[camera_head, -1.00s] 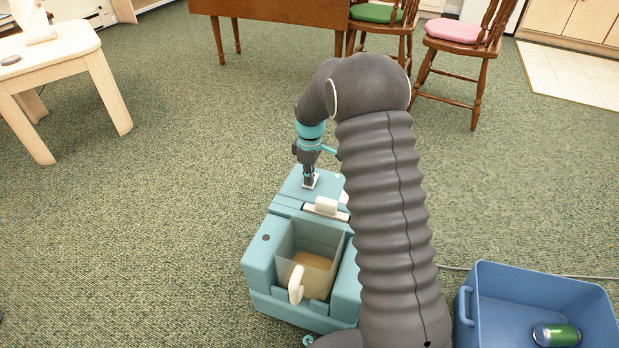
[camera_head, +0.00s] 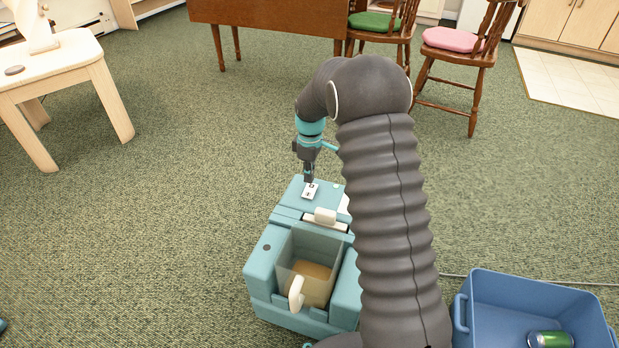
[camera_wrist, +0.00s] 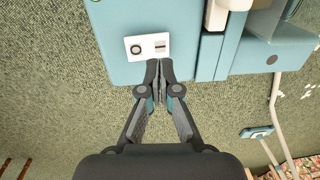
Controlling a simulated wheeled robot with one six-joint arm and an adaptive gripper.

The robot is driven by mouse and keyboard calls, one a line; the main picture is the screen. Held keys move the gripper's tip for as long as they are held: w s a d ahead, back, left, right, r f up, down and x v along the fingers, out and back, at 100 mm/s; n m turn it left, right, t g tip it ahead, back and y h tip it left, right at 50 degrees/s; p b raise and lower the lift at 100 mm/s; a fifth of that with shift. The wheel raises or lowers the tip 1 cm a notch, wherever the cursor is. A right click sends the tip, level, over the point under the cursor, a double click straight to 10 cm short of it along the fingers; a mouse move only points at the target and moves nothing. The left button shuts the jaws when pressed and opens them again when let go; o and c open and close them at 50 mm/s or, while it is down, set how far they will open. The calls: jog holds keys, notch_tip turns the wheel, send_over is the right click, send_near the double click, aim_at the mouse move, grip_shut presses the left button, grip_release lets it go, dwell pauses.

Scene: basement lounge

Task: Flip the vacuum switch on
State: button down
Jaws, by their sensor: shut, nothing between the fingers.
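The vacuum (camera_head: 262,265) is a teal boxy machine on the carpet with a clear bin holding something brown. Its switch (camera_head: 311,191) is a small white plate on the far end of its top. In the wrist view the switch (camera_wrist: 147,46) shows a dark ring at left and a short bar at right. I cannot tell which way it is set. My gripper (camera_head: 309,180) points down at the far edge of the switch plate, fingers shut and empty. In the wrist view my gripper's fingertips (camera_wrist: 159,64) are together just below the plate; contact is unclear.
A blue bin (camera_head: 500,300) with a green can (camera_head: 550,340) stands at lower right, a cable behind it. A pale wooden table (camera_head: 60,65) is at upper left. A brown table (camera_head: 270,15) and chairs (camera_head: 460,50) stand at the back. Carpet left of the vacuum is clear.

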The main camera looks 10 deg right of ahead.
notch_tip(320, 180, up, 9)
jog(key=s, duration=0.1)
jog(key=shift+a+r, duration=0.2)
jog(key=shift+a, duration=0.1)
dwell(0.4)
